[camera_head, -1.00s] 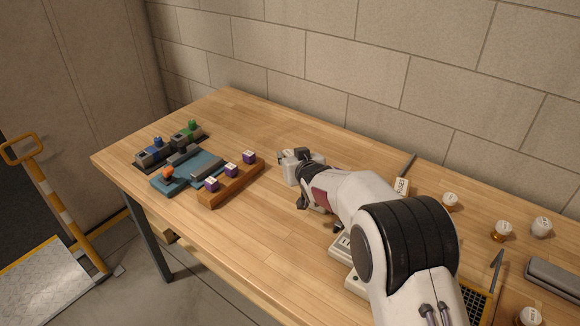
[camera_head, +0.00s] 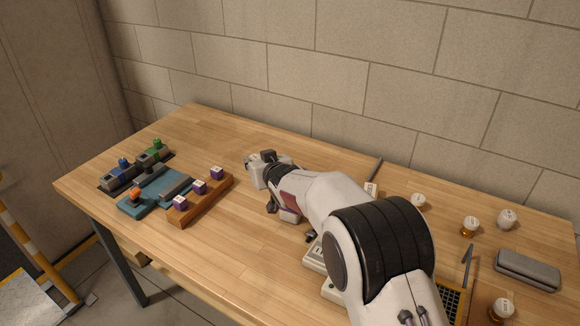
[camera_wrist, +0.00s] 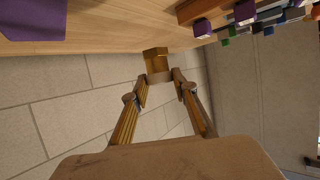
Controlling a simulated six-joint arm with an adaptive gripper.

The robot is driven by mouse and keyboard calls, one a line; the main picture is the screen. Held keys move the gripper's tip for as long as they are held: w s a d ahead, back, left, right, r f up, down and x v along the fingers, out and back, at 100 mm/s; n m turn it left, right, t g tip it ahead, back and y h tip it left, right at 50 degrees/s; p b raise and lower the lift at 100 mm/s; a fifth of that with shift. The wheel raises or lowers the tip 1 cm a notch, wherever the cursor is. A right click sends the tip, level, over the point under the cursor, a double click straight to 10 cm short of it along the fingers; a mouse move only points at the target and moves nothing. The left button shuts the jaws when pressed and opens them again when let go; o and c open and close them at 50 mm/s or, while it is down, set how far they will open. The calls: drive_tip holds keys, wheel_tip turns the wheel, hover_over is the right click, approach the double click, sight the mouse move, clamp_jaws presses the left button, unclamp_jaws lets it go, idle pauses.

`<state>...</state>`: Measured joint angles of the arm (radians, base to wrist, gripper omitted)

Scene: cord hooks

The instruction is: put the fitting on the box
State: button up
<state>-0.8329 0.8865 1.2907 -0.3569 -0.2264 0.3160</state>
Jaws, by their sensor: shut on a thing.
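A brass-coloured fitting (camera_wrist: 157,62) with an angular head and a wider collar is between my fingertips in the wrist view. My gripper (camera_wrist: 160,78) is shut on it, one finger on each side. In the head view my gripper (camera_head: 262,168) is above the middle of the table, right of the wooden rack, and the fitting cannot be made out there. I cannot tell which thing is the box. A flat purple patch (camera_wrist: 32,18) shows at the wrist view's top left, cut off by the frame; the head view does not show it clearly.
A wooden rack (camera_head: 212,203) holds 3 purple cubes. Left of it are a blue-grey tray (camera_head: 152,196) and blue and green blocks. Small white-capped jars (camera_head: 470,224) and a grey case (camera_head: 528,268) stand at right. The table's back left (camera_head: 205,130) is clear.

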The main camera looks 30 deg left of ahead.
drive_tip(key=w+d+r+m+t+h, duration=0.1)
drive_tip(key=w+d+r, duration=0.1)
drive_tip(key=w+d, duration=0.6)
drive_tip(key=w+d+r, duration=0.3)
drive_tip(key=w+d, duration=0.2)
drive_tip(key=d, duration=0.7)
drive_tip(key=w+d+r+m+t+h, duration=0.1)
drive_tip(key=w+d+r, duration=0.1)
drive_tip(key=w+d, duration=0.6)
drive_tip(key=s+d+f+n+g+y, duration=0.2)
drive_tip(key=s, duration=0.4)
drive_tip(key=shift+d, duration=0.15)
drive_tip(key=shift+s+f, duration=0.1)
drive_tip(key=shift+f, duration=0.05)
drive_tip(key=shift+f, duration=3)
drive_tip(key=shift+f, duration=0.15)
